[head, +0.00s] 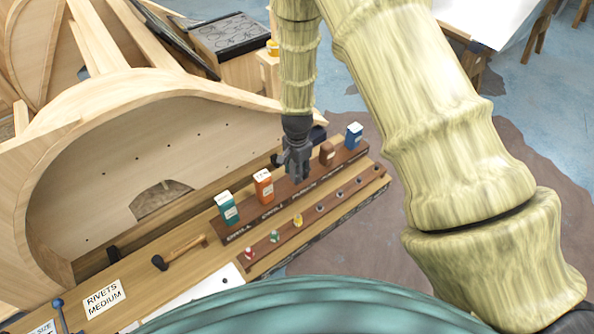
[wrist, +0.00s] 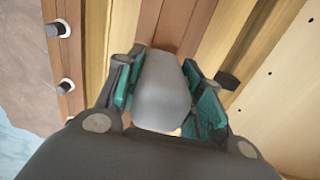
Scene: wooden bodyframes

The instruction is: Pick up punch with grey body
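The punch with the grey body (wrist: 162,88) shows in the wrist view as a smooth, rounded grey block between my gripper's two teal-padded fingers. My gripper (head: 297,172) is low over the brown rack in the head view, between the orange box and the brown box. In the wrist view my gripper (wrist: 165,90) has a finger close along each side of the grey body. I cannot tell whether both pads press on it. In the head view, gripper and grey body are hard to tell apart.
The brown rack (head: 252,229) also holds a teal box (head: 227,208), an orange box (head: 263,186), a brown box (head: 327,153) and a blue box (head: 354,135). A lower strip (head: 340,196) holds small coloured pieces. A hammer (head: 180,252) lies left. A curved wooden frame (head: 130,150) stands behind.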

